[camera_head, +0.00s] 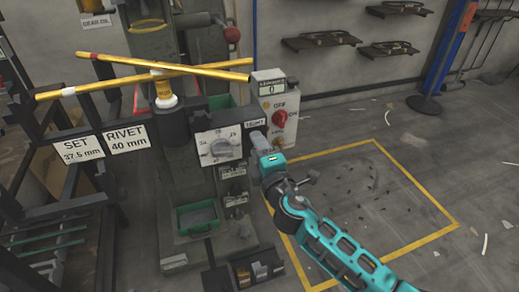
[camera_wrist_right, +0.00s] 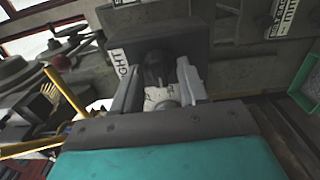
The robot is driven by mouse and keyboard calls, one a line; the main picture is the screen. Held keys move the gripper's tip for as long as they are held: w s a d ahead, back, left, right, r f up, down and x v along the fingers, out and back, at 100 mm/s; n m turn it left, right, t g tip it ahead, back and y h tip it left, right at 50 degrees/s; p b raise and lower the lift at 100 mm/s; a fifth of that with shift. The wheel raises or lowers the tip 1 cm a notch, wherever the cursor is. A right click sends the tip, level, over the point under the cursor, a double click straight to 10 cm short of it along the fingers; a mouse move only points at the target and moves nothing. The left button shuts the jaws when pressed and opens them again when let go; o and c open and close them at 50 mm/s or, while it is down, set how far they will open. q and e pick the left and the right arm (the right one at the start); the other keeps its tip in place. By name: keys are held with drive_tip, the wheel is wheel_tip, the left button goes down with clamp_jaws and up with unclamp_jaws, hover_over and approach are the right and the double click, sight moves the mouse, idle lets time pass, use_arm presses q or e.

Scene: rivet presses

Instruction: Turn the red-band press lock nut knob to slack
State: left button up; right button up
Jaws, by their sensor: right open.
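In the head view a press stands at centre left, with crossed yellow bars (camera_head: 150,68) on top; one bar has a reddish band near its left end. My right gripper (camera_head: 259,141) is at the right side of this press, beside a small white label (camera_head: 255,123). In the right wrist view a dark knob (camera_wrist_right: 155,68) sits between the two grey fingers of my open right gripper (camera_wrist_right: 160,88). I cannot tell whether the fingers touch the knob. My left gripper is not in view.
A white dial plate (camera_head: 219,145) with a grey knob is on the press front, left of my gripper. A switch box (camera_head: 277,108) with a red knob stands behind. A green tray (camera_head: 197,218) is low on the press. The yellow-outlined floor (camera_head: 375,190) at right is mostly clear.

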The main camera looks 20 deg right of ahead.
use_arm(q)
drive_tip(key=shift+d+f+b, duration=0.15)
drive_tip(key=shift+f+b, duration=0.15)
drive_tip(key=shift+b, duration=0.05)
use_arm(e)
drive_tip(key=s, duration=1.3)
drive_tip(key=shift+d, duration=0.2)
drive_tip(key=shift+w, duration=0.1)
drive_tip(key=s+a+f+m+g+y, duration=0.1)
drive_tip(key=s+f+m+g, duration=0.35)
drive_tip(key=f+m, duration=0.3)
drive_tip(key=s+f+m+g+y, duration=0.1)
drive_tip(key=s+f+m+g, duration=0.2)
drive_tip(key=s+f+m, duration=0.35)
use_arm(q)
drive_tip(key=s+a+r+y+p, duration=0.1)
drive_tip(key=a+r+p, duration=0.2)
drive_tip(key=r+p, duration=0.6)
drive_tip(key=p, duration=0.5)
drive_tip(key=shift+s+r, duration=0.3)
use_arm(e)
wheel_tip(320, 180, up, 10)
drive_tip(key=d+m, duration=0.2)
drive_tip(key=shift+w+d+f+h, duration=0.15)
drive_tip(key=shift+d+f+h, duration=0.05)
drive_tip(key=shift+d+h, duration=0.1)
